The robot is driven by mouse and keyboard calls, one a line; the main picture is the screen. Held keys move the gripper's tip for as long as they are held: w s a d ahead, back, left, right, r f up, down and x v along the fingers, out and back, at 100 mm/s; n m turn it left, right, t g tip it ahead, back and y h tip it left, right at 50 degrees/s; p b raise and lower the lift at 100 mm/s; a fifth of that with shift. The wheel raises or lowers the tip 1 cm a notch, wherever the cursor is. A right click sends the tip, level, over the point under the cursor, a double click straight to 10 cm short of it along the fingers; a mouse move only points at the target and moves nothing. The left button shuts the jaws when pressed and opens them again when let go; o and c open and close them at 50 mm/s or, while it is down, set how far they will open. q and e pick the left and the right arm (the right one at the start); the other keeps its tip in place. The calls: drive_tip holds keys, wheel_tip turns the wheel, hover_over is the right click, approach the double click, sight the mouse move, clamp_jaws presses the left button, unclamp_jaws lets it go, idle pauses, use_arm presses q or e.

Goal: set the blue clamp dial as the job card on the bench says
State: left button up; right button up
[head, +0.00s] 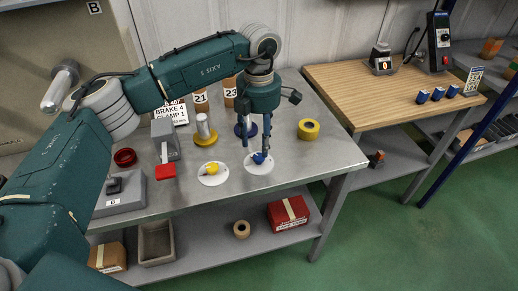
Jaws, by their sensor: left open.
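The blue clamp dial (260,158) is a small blue knob on a white round plate (256,169) near the bench's front edge. My left gripper (256,146) is open and points down over this dial, its fingertips close above or around it; I cannot tell whether they touch. The job card (178,113) stands upright at the back left of the bench. It reads "BRAKE 4" and "CLAMP 1"; its top line is partly hidden by my left arm. A yellow dial (212,169) sits on another white plate to the left. My right gripper is out of view.
A grey device with a red-ended lever (166,171) stands left of the dials. A silver spool on a yellow base (205,136), a yellow tape roll (308,130) and a red ring (125,157) are on the bench (335,158). A wooden table (385,95) stands right.

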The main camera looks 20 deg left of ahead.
sight(259, 156)
use_arm(q)
wheel_tip(259, 156, up, 7)
idle(0.3)
idle(0.4)
